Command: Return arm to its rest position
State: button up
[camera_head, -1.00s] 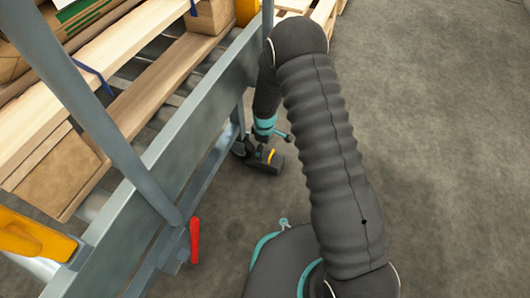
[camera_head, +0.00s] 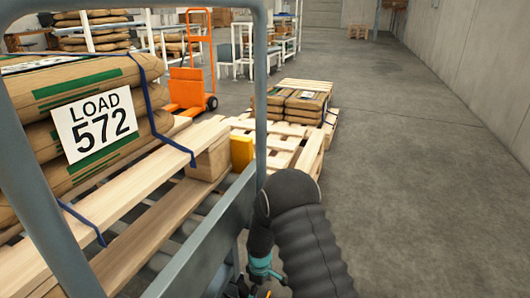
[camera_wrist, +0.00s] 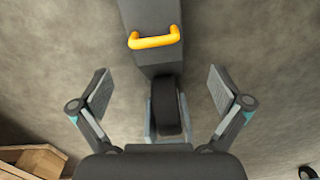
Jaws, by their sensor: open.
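My arm, in a dark ribbed sleeve, stands at the bottom centre of the head view, bent over at its elbow. Its lower part with a teal band hangs down right beside the grey metal frame (camera_head: 205,235). The gripper end is cut off or hidden at the bottom edge there. In the wrist view my gripper (camera_wrist: 161,92) is open, its two fingers wide apart with nothing held. Beyond the fingers is a dark grey body with a yellow handle (camera_wrist: 155,41) and a black wheel (camera_wrist: 166,105); I cannot tell whether it is mine.
Brown sacks labelled LOAD 572 (camera_head: 97,123) lie on a wooden pallet (camera_head: 150,165) on the left, behind the frame. Another pallet with sacks (camera_head: 297,106) stands ahead. Concrete floor (camera_head: 420,170) is clear on the right.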

jog(key=s+d+r+m+g, duration=0.2)
jog(key=s+d+r+m, duration=0.1)
jog(key=s, duration=0.4)
jog(key=s+d+r+m+t+p, duration=0.2)
jog(key=s+r, duration=0.5)
jog(key=r, duration=1)
jog(key=s+d+r+m+t+p, duration=0.3)
jog(key=s+d+r, duration=0.4)
jog(key=r, duration=1.1)
jog(key=s+d+r+m+t+p, duration=0.3)
jog(key=s+r, duration=0.4)
jog(key=r, duration=1)
jog(key=d+m+p, duration=0.1)
jog(key=d+p, duration=0.1)
jog(key=shift+d+r+p, duration=0.15)
jog(key=shift+d+p, duration=0.05)
jog(key=shift+p, duration=0.15)
